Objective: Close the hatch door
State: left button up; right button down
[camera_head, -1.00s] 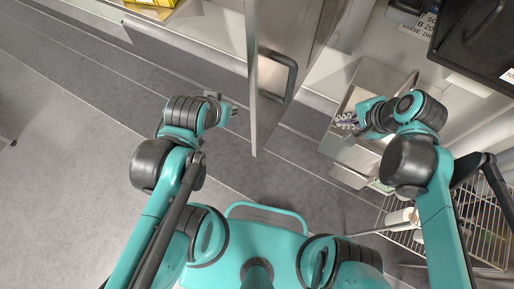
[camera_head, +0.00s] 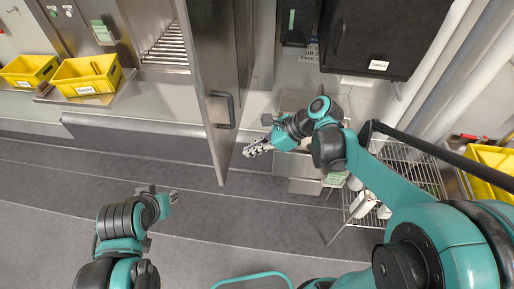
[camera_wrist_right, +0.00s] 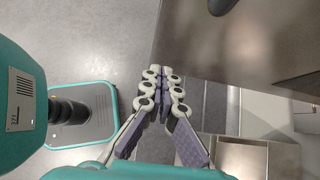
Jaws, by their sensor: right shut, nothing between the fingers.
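The hatch door (camera_head: 208,75) is a tall steel panel, standing open and projecting from the wall toward me in the head view. Its dark handle (camera_head: 232,111) is on the right-hand face. My right gripper (camera_head: 249,151) is shut and empty, just right of the door's near lower end. In the right wrist view the right gripper's fingers (camera_wrist_right: 162,76) are together, beside the edge of the steel door panel (camera_wrist_right: 225,45); I cannot tell whether they touch it. My left gripper (camera_head: 172,197) is left of the door, over the floor; its fingers are too small to read.
The hatch opening with rollers (camera_head: 168,45) is left of the door. Yellow bins (camera_head: 86,76) stand on the ledge at left. A black box (camera_head: 380,38) is at upper right. A wire rack (camera_head: 408,165) stands at right. The floor at left is clear.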

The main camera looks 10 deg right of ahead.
aim_at(220, 158)
jog(key=a+f, duration=0.1)
jog(key=a, duration=0.1)
jog(key=w+a+f, duration=0.1)
jog(key=a, duration=0.1)
jog(key=w+a+f+b, duration=0.1)
jog(key=a, duration=0.1)
jog(key=shift+f, duration=0.15)
jog(key=shift+w+a, duration=0.1)
jog(key=shift+a, duration=0.35)
